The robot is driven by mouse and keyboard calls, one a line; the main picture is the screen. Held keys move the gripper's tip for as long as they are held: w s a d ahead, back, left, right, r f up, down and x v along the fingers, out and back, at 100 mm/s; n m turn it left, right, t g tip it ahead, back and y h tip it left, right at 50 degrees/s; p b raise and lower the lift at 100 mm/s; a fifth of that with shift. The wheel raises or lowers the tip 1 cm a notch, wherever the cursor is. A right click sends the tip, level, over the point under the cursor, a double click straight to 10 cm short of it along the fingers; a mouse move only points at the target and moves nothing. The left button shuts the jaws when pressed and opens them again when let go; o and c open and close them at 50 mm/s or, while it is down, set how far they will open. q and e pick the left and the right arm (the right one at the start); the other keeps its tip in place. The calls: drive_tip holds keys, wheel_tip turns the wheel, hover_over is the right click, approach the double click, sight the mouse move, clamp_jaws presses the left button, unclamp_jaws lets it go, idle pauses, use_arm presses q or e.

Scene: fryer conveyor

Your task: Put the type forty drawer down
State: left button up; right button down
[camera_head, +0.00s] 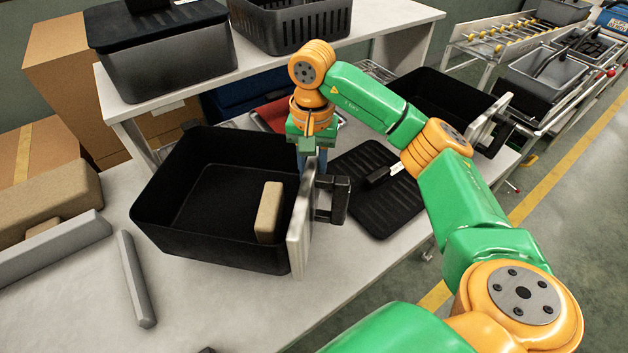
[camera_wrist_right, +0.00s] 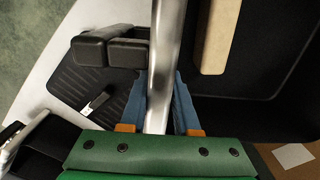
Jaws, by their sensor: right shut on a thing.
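A large black drawer (camera_head: 190,242) with a pale grey front panel (camera_head: 301,232) and a black handle (camera_head: 341,195) is at the white table in the head view. A tan block (camera_head: 269,208) stands inside it. My right gripper (camera_head: 309,165) is shut on the top edge of the front panel. In the right wrist view, its blue fingers (camera_wrist_right: 160,108) sit on both sides of the panel (camera_wrist_right: 166,45). The tan block (camera_wrist_right: 222,35) also shows there. I cannot tell whether the drawer's underside touches the table. My left gripper is out of view.
A ribbed black tray (camera_head: 378,215) lies right of the drawer. Another black drawer (camera_head: 440,93) is at the table's far right. A raised white shelf (camera_head: 270,75) with bins stands behind. A grey bar (camera_head: 134,280) and tan blocks are at left.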

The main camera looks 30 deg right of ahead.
drive_tip(key=shift+w+d+f, duration=0.2)
drive_tip(key=shift+d, duration=0.05)
drive_tip(key=f, duration=0.1)
drive_tip(key=f+p, duration=0.2)
drive_tip(key=shift+w+d+f, duration=0.1)
drive_tip(key=shift+d+f, duration=0.05)
drive_tip(key=shift+d, duration=0.1)
drive_tip(key=shift+f, duration=0.4)
